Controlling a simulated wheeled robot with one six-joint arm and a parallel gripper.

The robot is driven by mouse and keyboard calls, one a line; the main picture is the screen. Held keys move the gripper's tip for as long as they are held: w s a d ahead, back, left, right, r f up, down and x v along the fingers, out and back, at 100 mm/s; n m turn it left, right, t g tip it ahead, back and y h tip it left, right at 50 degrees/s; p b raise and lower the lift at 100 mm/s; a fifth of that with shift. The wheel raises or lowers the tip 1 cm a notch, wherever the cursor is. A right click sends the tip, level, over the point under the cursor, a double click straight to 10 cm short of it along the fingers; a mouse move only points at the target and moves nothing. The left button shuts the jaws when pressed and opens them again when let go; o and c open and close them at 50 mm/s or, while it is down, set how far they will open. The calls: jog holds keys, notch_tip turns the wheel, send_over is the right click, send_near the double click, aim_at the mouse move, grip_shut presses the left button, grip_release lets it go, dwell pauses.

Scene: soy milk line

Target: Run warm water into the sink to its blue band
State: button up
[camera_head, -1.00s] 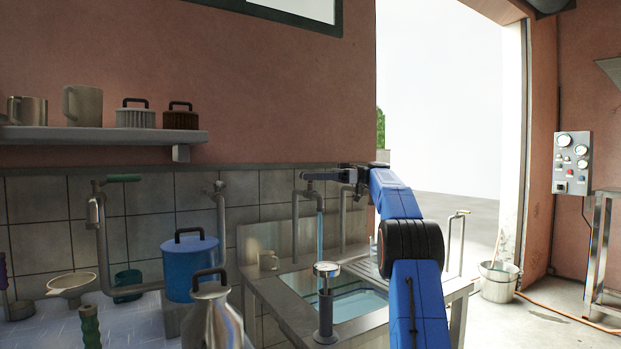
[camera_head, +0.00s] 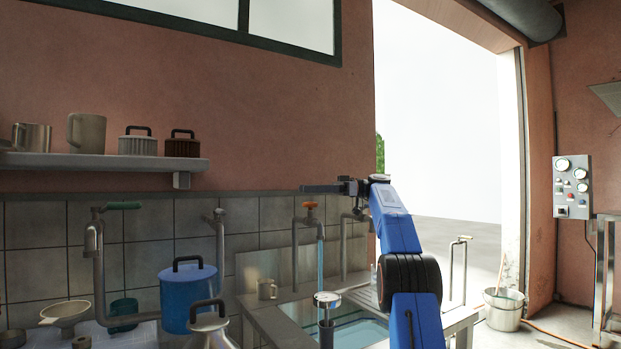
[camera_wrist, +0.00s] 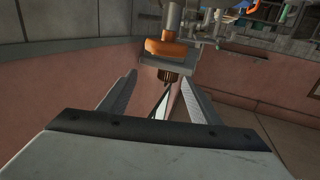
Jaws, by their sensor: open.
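My gripper (camera_head: 318,188) is open and empty, level above the sink's left tap. That tap has an orange handle (camera_head: 310,206), just below my fingers. In the wrist view the orange handle (camera_wrist: 166,50) shows just beyond the open fingertips (camera_wrist: 158,80), apart from them. A stream of water (camera_head: 320,262) falls from the left tap's spout. The sink (camera_head: 284,327) holds clear bluish water (camera_head: 362,334). I cannot make out the blue band or the level against it. The second tap (camera_head: 344,240) stands to the right, its top partly behind my gripper; no stream shows from it.
A small round-topped metal stand (camera_head: 327,300) is in front of the sink. A mug (camera_head: 267,289) sits on the rim's back left. A blue lidded pot (camera_head: 188,296) stands at left. A bucket (camera_head: 503,310) is on the floor at right. Space above my gripper is clear.

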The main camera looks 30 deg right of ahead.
jog(key=shift+w+r, duration=0.1)
jog(key=shift+r, duration=2.35)
